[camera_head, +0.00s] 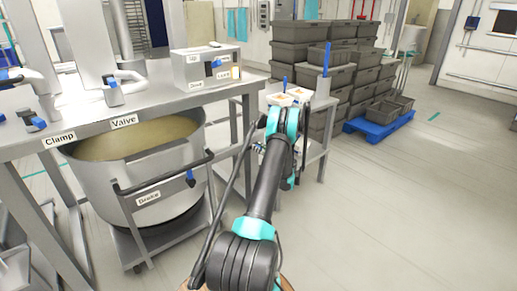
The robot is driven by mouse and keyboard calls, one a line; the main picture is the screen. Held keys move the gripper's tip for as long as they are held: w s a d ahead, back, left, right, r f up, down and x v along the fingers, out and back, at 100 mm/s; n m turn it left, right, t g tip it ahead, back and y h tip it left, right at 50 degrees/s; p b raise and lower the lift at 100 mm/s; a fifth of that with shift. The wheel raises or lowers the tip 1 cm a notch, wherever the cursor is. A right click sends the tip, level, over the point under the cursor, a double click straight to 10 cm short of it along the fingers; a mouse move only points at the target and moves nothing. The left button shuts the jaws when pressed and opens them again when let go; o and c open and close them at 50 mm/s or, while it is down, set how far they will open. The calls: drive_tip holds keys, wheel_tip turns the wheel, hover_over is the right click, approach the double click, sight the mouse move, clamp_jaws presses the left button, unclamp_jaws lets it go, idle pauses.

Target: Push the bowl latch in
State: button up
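A large steel bowl (95,185) with tan contents stands on a wheeled trolley under the steel table (85,125). The trolley has a dark rail with a blue-tipped lever (190,178) and a "Brake" label. A grey box (190,72) on the table's right end carries a blue-ended handle (215,63) and several small labels, too small to read surely. I cannot tell which part is the bowl latch. My gripper (260,148) is mostly hidden behind my arm, right of the bowl and apart from the trolley rail; its fingers cannot be made out.
Blue handles sit on the table by the "Clamp" (59,138) and "Valve" (123,121) labels. A small side table (318,125) with white tubs stands beyond my arm. Stacked grey crates (345,75) and a blue pallet (380,120) are behind. The floor at right is clear.

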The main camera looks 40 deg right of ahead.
drive_tip(key=o, duration=0.4)
drive_tip(key=shift+a, duration=0.2)
drive_tip(key=shift+s+d, duration=0.15)
drive_tip(key=shift+s, duration=0.4)
drive_tip(key=s, duration=1.1)
drive_tip(key=shift+d, duration=0.35)
drive_tip(key=shift+w, duration=0.1)
